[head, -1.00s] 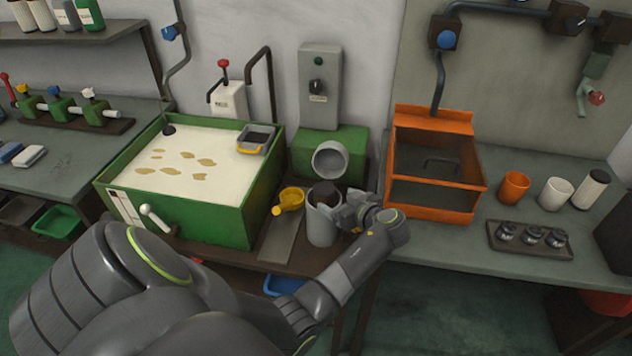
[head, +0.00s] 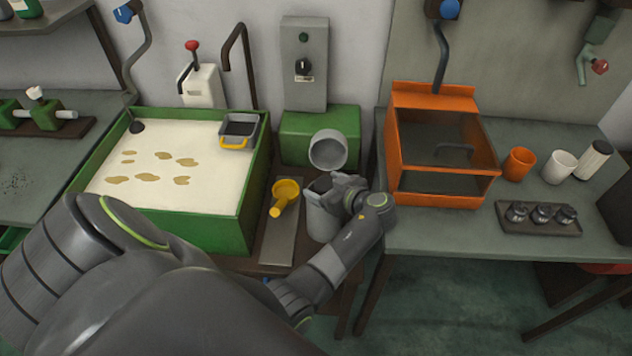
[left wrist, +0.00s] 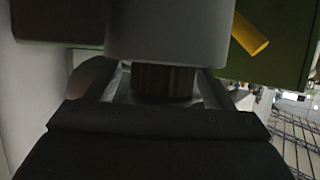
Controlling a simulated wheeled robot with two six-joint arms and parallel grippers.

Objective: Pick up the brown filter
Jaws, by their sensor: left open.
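The brown filter (left wrist: 165,80) shows in the left wrist view as a dark ribbed cylinder, partly hidden behind a grey cylinder. It lies between the fingers of my left gripper (left wrist: 160,92), which are open around it; I cannot tell whether either finger touches it. In the head view my left gripper (head: 335,188) is at the mouth of a grey canister (head: 320,222) and covers most of its opening, so the filter is mostly hidden there. My right gripper is in neither view.
A round grey spout (head: 328,150) is just behind the gripper. A yellow scoop (head: 285,194) lies left of the canister, beside the green tank (head: 220,232). An orange open box (head: 445,196) stands to the right. A dark tray (head: 540,225) with several small parts is farther right.

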